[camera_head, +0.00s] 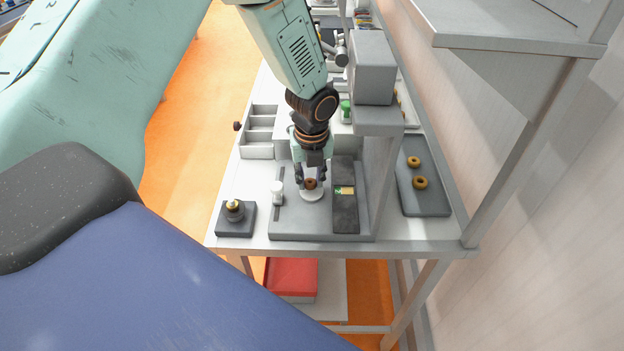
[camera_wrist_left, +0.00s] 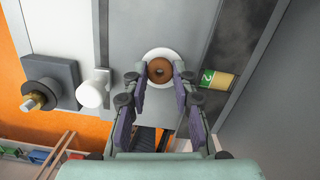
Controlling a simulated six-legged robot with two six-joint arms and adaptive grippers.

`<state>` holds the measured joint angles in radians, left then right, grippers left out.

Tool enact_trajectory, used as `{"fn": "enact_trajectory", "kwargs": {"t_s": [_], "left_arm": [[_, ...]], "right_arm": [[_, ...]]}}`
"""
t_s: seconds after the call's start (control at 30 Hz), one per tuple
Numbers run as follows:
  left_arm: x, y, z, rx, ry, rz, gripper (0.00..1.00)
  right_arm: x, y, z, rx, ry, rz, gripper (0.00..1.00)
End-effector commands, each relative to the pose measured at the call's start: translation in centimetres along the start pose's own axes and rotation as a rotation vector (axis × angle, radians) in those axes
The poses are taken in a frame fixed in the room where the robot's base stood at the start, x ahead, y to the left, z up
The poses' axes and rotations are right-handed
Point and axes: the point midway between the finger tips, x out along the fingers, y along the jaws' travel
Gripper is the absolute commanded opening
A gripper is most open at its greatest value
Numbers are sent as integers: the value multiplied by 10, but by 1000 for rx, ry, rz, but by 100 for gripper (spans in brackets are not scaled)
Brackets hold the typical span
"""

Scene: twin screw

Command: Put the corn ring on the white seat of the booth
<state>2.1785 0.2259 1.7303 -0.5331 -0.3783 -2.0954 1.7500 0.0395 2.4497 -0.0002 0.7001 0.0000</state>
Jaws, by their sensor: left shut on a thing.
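My left gripper (camera_head: 311,182) points down over the grey booth (camera_head: 293,226), with its fingers shut on a brown corn ring (camera_head: 310,184). In the left wrist view the ring (camera_wrist_left: 160,71) sits between the fingertips (camera_wrist_left: 160,74), its hole facing the camera. The round white seat (camera_head: 312,196) is directly under the ring, and its rim also shows around the ring in the left wrist view (camera_wrist_left: 160,53). I cannot tell whether the ring touches the seat. My right gripper is not in view.
A green-and-yellow block (camera_head: 345,190) lies on the booth's dark strip. A white knob (camera_head: 277,190) stands left of the seat. A brass piece on a dark block (camera_head: 235,210) is farther left. A grey tray (camera_head: 427,203) with two golden rings (camera_head: 420,182) lies right of a grey post.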

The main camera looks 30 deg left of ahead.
Motion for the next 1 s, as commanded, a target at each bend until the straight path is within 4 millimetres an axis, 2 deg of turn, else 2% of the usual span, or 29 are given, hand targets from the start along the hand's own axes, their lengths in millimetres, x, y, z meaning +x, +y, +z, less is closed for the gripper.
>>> {"fn": "enact_trajectory", "kwargs": {"t_s": [0.1, 0.53, 0.57, 0.8, 1.0], "left_arm": [[8, -3, -2, 1, -1, 0, 18], [14, -4, -3, 0, 0, 0, 18], [13, -4, -2, 0, -1, -1, 28], [13, -4, -2, 1, -1, -1, 49], [13, -4, -2, 0, -1, -1, 49]], "right_arm": [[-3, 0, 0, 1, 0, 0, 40], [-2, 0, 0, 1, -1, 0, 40], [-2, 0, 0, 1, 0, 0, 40], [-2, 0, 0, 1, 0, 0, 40], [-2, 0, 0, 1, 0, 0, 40]]}}
